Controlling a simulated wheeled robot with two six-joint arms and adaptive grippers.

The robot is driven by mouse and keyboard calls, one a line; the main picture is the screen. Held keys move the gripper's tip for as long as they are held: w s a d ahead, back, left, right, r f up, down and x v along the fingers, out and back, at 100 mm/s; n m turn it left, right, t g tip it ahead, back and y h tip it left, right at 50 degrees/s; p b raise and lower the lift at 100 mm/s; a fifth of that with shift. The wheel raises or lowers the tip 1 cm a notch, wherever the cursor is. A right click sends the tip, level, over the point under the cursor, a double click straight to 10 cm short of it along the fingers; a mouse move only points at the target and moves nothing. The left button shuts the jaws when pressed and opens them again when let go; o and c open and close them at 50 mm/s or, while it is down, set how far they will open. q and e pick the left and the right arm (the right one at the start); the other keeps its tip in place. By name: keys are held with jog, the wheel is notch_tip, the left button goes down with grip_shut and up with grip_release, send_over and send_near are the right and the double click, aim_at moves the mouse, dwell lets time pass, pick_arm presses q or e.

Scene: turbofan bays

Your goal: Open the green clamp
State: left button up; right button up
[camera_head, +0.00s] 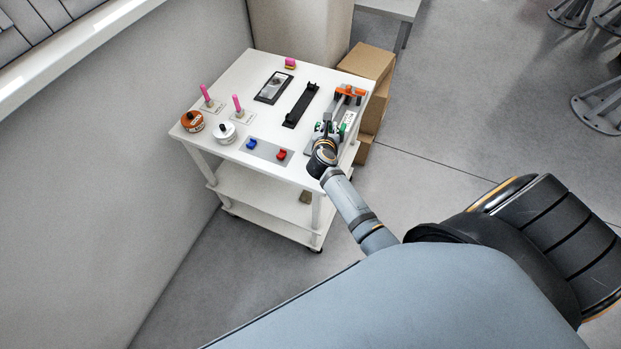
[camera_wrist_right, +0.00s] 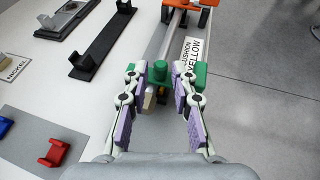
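The green clamp shows in the right wrist view as a green knob-like part (camera_wrist_right: 157,74) near the far end of the fingers. Another green piece (camera_wrist_right: 201,74) shows beside the right-hand finger; I cannot tell if it belongs to the same clamp. In the head view, green bits (camera_head: 342,128) show at the near right end of the white cart, partly hidden by my wrist. My right gripper (camera_wrist_right: 156,82) is open, its purple-padded fingers on either side of the green knob with gaps visible. It also shows at the cart's edge in the head view (camera_head: 325,136). My left gripper is not in view.
An orange clamp (camera_head: 351,91) sits farther along the same rail. A black holder (camera_head: 300,105), red and blue clips on a grey plate (camera_head: 267,151), pink pegs and round pots share the white cart top (camera_head: 235,85). Cardboard boxes (camera_head: 368,65) stand behind.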

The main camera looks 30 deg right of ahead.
jog(key=v, duration=0.8)
jog(key=w+a+r+n+t+y, duration=0.1)
jog(key=a+r+n+t+y, duration=0.4)
jog(key=n, duration=0.4)
jog(key=w+a+r+n+t+y, duration=0.2)
jog(key=a+r+n+t+y, duration=0.15)
jog(key=r+n, duration=0.5)
jog(key=s+a+f+n+g+y+b, duration=0.1)
jog(key=s+a+f+n+g+y, duration=0.15)
jog(key=f+n, duration=0.5)
jog(key=s+a+f+n+g+y+b, duration=0.1)
jog(key=s+a+f+n+g, duration=0.15)
jog(key=f+n, duration=0.5)
jog(key=s+d+f+n+g, duration=0.1)
jog(key=s+f+n+g, duration=0.2)
jog(key=f, duration=0.6)
jog(key=s+f+n+g+h, duration=0.1)
jog(key=s+f+n+g, duration=0.2)
jog(key=f, duration=0.6)
jog(key=shift+s+d+f, duration=0.4)
jog(key=shift+s, duration=0.65)
jog(key=shift+g, duration=0.25)
